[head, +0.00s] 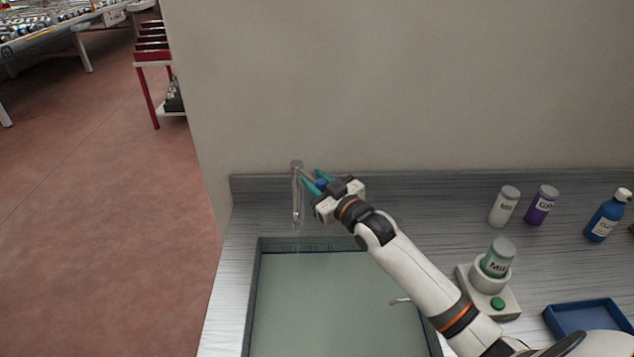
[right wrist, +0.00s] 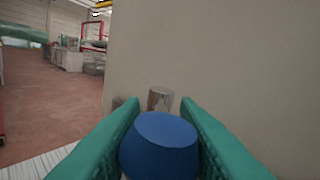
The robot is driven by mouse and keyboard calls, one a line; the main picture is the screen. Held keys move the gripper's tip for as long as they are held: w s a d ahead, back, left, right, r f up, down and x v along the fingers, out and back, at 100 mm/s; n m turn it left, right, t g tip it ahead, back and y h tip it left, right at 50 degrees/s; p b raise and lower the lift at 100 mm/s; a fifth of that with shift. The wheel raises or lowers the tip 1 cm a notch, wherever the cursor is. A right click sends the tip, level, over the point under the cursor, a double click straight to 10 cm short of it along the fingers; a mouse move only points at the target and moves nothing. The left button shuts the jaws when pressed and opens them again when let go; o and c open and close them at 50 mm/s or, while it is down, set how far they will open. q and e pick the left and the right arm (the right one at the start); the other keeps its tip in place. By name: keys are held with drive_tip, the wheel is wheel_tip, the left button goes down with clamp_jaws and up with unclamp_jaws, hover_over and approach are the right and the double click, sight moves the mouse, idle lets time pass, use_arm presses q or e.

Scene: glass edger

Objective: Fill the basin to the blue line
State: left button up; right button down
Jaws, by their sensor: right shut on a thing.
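My left gripper is not in view.
On the counter to the right stand a white bottle (head: 504,207), a purple bottle (head: 541,206) and a blue bottle (head: 607,217). A jar (head: 498,258) sits on a device with a green button (head: 498,303). A blue tray (head: 585,318) lies at the right. A wall rises behind.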

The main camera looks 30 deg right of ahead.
drive_tip(key=shift+w+d+r+n+g+y+b, duration=0.15)
drive_tip(key=shift+d+n+g+y+b, duration=0.1)
drive_tip(key=shift+d+n+y+b, duration=0.5)
drive_tip(key=shift+w+d+r+n+g+y+b, duration=0.1)
drive_tip(key=shift+d+n+g+y+b, duration=0.15)
drive_tip(key=shift+n+y+b, duration=0.55)
drive_tip(key=shift+m+y, duration=0.25)
drive_tip(key=shift+m, duration=0.1)
drive_tip(key=c, duration=1.3)
unclamp_jaws()
drive_tip(key=shift+o, duration=0.9)
drive_tip(key=shift+w+a+f, duration=0.1)
drive_tip(key=shift+f, duration=0.1)
